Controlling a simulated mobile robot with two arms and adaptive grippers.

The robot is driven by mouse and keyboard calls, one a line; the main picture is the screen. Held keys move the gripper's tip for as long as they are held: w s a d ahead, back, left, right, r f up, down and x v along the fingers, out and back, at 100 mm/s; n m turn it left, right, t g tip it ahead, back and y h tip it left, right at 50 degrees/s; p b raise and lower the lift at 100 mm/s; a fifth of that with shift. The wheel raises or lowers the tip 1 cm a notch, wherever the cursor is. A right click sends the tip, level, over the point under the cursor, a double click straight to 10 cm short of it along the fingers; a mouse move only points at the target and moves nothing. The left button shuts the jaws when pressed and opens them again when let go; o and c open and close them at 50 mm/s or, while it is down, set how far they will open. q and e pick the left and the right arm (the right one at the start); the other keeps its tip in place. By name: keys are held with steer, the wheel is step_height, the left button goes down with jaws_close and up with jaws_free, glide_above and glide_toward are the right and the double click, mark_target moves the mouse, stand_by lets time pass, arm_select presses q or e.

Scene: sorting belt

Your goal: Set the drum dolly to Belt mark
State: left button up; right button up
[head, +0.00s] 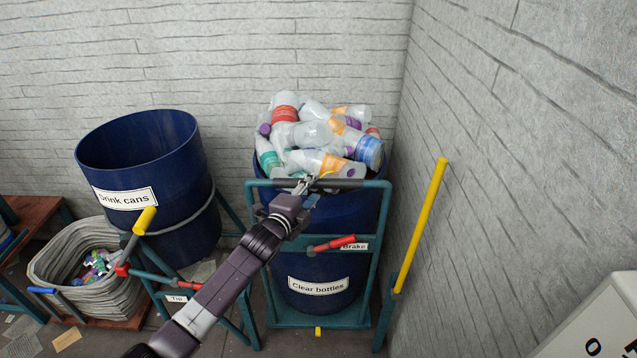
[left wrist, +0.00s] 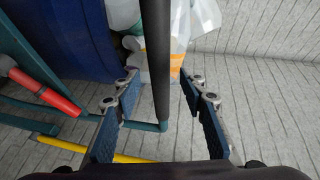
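The drum dolly is a teal frame (head: 377,255) carrying a blue drum (head: 318,265) labelled "Clear bottles", heaped with plastic bottles (head: 320,135). Its dark handle bar (head: 352,184) runs across the top front. A red-gripped lever (head: 333,244) sits beside a "Brake" label. My left gripper (head: 308,186) is at the handle bar. In the left wrist view, my left gripper (left wrist: 160,92) is open, with the dark bar (left wrist: 156,60) running between its fingers, a gap showing on both sides. My right gripper is not in view. No belt mark is readable.
A blue "Drink cans" drum (head: 150,165) on another teal frame stands left, with a yellow-gripped lever (head: 144,220). A grey basket (head: 85,262) is below it. A yellow post (head: 420,225) and brick wall (head: 470,200) are close on the right. A white labelled box (head: 600,320) is lower right.

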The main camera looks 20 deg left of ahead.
mark_target(316, 186)
arm_select(q)
steer(key=shift+x, duration=2.1)
jaws_close()
